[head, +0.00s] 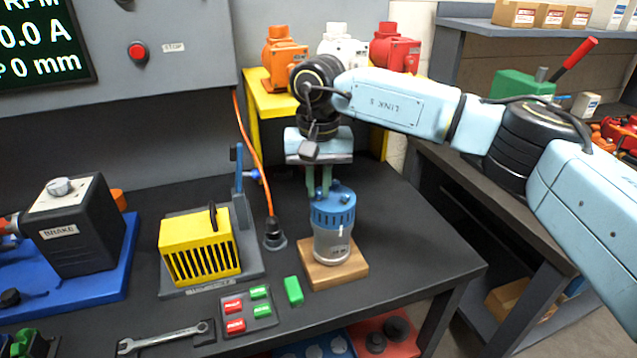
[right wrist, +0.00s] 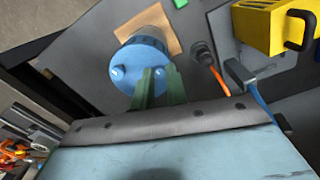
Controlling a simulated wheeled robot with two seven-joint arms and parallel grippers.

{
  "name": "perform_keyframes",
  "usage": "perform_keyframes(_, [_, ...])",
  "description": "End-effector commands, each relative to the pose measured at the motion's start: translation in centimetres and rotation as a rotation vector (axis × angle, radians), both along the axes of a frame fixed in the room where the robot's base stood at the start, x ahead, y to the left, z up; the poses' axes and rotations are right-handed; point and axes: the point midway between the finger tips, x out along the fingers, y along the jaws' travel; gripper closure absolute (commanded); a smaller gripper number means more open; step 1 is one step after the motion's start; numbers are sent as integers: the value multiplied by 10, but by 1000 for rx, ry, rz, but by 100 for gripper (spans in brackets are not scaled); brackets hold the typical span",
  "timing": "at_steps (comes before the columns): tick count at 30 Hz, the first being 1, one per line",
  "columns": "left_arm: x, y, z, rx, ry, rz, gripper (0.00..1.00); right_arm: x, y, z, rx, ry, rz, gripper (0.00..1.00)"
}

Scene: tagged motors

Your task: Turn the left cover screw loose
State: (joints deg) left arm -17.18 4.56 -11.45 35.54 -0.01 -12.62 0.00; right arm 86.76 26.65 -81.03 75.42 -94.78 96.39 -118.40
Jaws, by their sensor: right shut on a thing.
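A motor with a silver body (head: 332,246) and a blue cover (head: 335,214) stands upright on a wooden block (head: 350,272). My right gripper (head: 319,194) reaches down from above, with its green fingers at the left part of the cover. In the right wrist view the fingers (right wrist: 159,71) are close together over the blue cover (right wrist: 128,85), shut on the left cover screw, which they mostly hide. The other cover screw (right wrist: 118,72) shows free on the cover, apart from the fingers. My left gripper is not in view.
A yellow slatted unit (head: 199,247) and a button panel (head: 248,311) stand left of the motor. A green block (head: 293,290) lies in front. A wrench (head: 165,338) lies at the front edge. Orange (head: 284,58), white (head: 342,46) and red (head: 396,52) motors stand behind on a yellow stand.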

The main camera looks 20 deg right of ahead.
Motion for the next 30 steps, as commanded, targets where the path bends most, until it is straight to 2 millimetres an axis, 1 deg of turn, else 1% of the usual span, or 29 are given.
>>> perform_keyframes(1, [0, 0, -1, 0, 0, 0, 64, -2, 0, -7, -5, 13, 14, 100])
perform_keyframes(8, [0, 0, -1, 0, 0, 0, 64, -2, 0, -7, -5, 13, 46, 100])
perform_keyframes(18, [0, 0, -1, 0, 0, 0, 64, -2, 0, -7, -5, 13, 47, 100])
perform_keyframes(19, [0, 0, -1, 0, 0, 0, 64, -2, 0, -7, -5, 13, 47, 84])
perform_keyframes(24, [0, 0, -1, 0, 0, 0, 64, -2, 0, -5, -3, 9, 46, 63])
perform_keyframes(30, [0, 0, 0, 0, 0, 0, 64, -1, 0, -3, -2, 5, 45, 63])
